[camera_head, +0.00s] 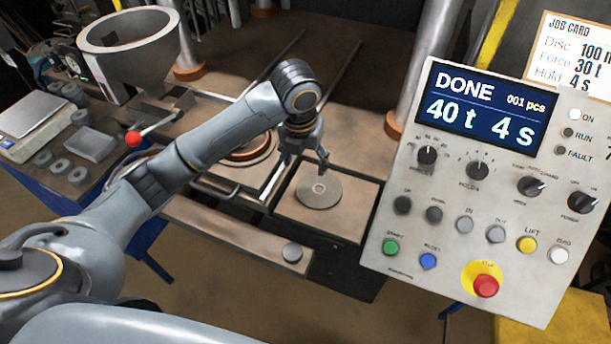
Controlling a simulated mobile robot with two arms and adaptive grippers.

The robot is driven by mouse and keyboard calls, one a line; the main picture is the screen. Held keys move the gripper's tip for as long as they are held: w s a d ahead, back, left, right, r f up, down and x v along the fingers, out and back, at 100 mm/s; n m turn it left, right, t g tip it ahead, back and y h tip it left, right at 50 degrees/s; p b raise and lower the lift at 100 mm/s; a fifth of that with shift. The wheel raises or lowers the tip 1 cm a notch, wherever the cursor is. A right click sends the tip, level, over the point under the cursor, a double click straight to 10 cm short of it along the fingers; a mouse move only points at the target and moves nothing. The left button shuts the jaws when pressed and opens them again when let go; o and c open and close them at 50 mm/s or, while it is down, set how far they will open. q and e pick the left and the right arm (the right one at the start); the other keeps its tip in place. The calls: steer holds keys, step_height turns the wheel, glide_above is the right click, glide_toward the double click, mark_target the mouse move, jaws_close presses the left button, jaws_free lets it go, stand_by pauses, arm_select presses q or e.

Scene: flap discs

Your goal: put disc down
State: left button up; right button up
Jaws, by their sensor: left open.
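A grey flap disc (319,189) with a centre hole lies flat on the brown plate (343,222) at the middle of the camera_head view. My left gripper (296,172) is open above and just left of the disc, with its fingers pointing down. One finger overlaps the disc's upper edge in the picture; I cannot tell whether it touches. My left arm reaches in from the lower left. My right gripper is not in view.
A control panel (400,262) on the right reads DONE, 40 t, 4 s. A hopper (130,45), a red-knobbed lever (134,139) and a side table with a scale (35,113) and several grey rings (62,167) are at the left. Steel columns (424,50) stand behind.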

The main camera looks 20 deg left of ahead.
arm_select(q)
steer(key=r, duration=0.3)
steer(key=s+r, duration=0.1)
steer(key=r, duration=0.1)
steer(key=shift+r+b, duration=0.1)
steer(key=shift+b, duration=0.3)
